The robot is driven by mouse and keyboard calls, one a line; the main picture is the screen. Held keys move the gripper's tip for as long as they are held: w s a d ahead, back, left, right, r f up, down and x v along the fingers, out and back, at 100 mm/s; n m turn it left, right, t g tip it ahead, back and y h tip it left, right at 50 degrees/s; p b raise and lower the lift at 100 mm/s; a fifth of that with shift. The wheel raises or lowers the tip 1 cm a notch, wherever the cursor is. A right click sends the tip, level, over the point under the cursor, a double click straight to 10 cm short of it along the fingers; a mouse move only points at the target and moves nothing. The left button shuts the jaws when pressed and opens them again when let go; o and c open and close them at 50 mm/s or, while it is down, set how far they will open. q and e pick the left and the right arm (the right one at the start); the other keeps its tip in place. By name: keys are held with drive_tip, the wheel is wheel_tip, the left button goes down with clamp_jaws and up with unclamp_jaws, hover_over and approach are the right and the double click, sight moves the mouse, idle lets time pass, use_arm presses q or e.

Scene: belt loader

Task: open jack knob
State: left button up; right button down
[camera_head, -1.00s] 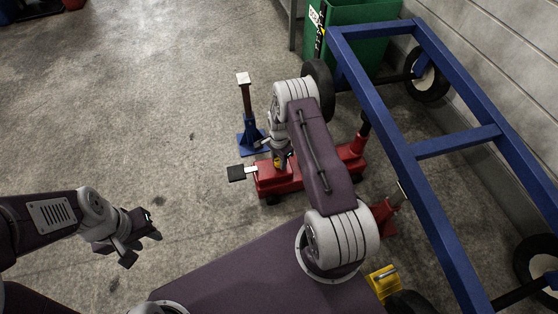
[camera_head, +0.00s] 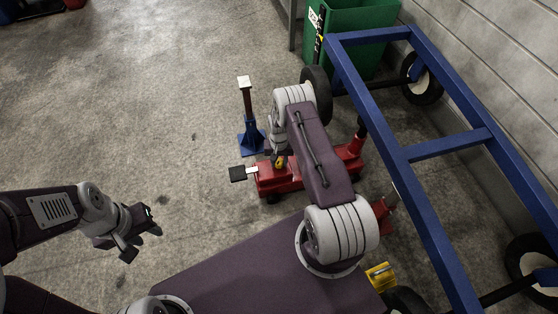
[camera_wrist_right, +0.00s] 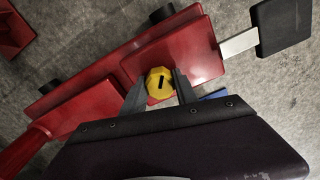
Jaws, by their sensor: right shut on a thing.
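The red floor jack (camera_head: 268,180) lies on the concrete beneath my right arm, with a black pedal (camera_head: 237,174) on its left side. Its yellow knob (camera_head: 281,162) is mostly hidden by my arm in the head view. In the right wrist view the yellow knob (camera_wrist_right: 159,82) with a black slot mark sits between the fingers of my right gripper (camera_wrist_right: 160,88), which is shut on it. The jack's red body (camera_wrist_right: 180,52) and pedal (camera_wrist_right: 280,26) also show there. My left gripper (camera_head: 143,228) hangs empty over bare floor at the left, its fingers apart.
A blue wheeled frame (camera_head: 450,142) stands at the right along the block wall. A blue jack stand (camera_head: 251,135) stands behind the jack, and a green bin (camera_head: 362,35) is at the back. A yellow chock (camera_head: 381,277) lies near my base.

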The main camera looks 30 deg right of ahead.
sight(279, 161)
drive_tip(key=n, duration=0.3)
drive_tip(key=shift+n+p, duration=0.3)
drive_tip(key=shift+n, duration=1.8)
drive_tip(key=c, duration=0.9)
unclamp_jaws()
drive_tip(key=shift+c, duration=0.2)
wheel_tip(279, 161, up, 9)
drive_tip(key=p, duration=0.5)
drive_tip(key=shift+p, duration=0.4)
